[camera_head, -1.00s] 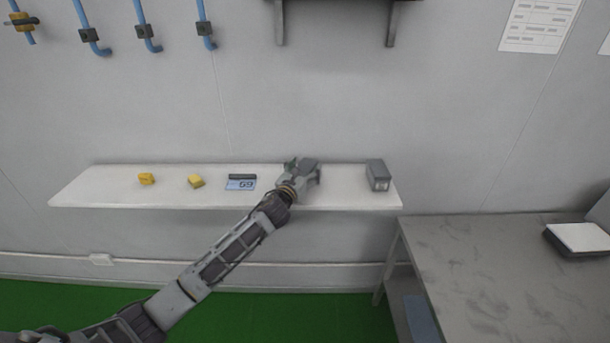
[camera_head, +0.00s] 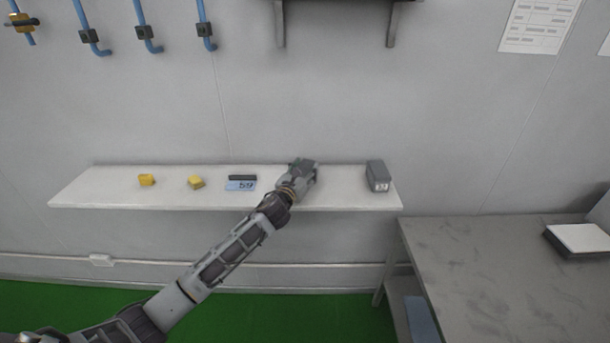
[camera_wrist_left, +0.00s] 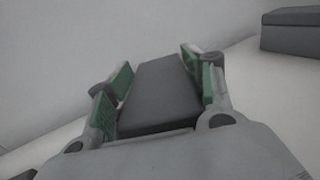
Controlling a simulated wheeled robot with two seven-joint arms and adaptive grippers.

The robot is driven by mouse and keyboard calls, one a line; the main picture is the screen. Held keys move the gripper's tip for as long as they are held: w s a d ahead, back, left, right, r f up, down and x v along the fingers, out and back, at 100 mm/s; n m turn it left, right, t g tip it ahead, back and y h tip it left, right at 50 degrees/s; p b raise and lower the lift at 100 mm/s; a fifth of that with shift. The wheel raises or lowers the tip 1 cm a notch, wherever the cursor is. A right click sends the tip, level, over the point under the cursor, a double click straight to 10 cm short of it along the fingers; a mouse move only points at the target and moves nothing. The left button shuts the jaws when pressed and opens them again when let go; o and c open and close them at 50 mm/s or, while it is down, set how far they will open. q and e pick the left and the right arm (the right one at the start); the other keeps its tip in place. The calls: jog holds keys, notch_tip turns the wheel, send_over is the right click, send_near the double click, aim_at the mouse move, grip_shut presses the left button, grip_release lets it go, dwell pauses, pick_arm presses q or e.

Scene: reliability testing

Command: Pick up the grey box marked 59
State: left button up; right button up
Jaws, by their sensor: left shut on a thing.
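My left gripper (camera_head: 302,168) is over the right half of the white wall shelf (camera_head: 110,186). In the left wrist view its green-padded fingers (camera_wrist_left: 160,88) are shut on a dark grey box (camera_wrist_left: 158,97), one pad on each side. In the head view the gripper mostly hides this box. No number shows on its visible face. A blue-white card (camera_head: 241,186) reading 59 lies on the shelf left of the gripper, with a dark flat bar (camera_head: 242,177) behind it. My right gripper is not in view.
A second grey box (camera_head: 377,176) stands near the shelf's right end, also seen in the wrist view (camera_wrist_left: 292,32). Two yellow blocks (camera_head: 147,179) (camera_head: 196,182) sit on the left. A grey table (camera_head: 480,270) stands lower right. A dark bracketed shelf (camera_head: 337,5) is above.

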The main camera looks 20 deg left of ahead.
aim_at(305, 167)
pick_arm(q)
jog(key=shift+r, duration=0.35)
notch_tip(305, 167, up, 8)
jog(key=shift+r+p, duration=0.15)
jog(key=shift+p, duration=0.45)
jog(key=shift+r, duration=0.6)
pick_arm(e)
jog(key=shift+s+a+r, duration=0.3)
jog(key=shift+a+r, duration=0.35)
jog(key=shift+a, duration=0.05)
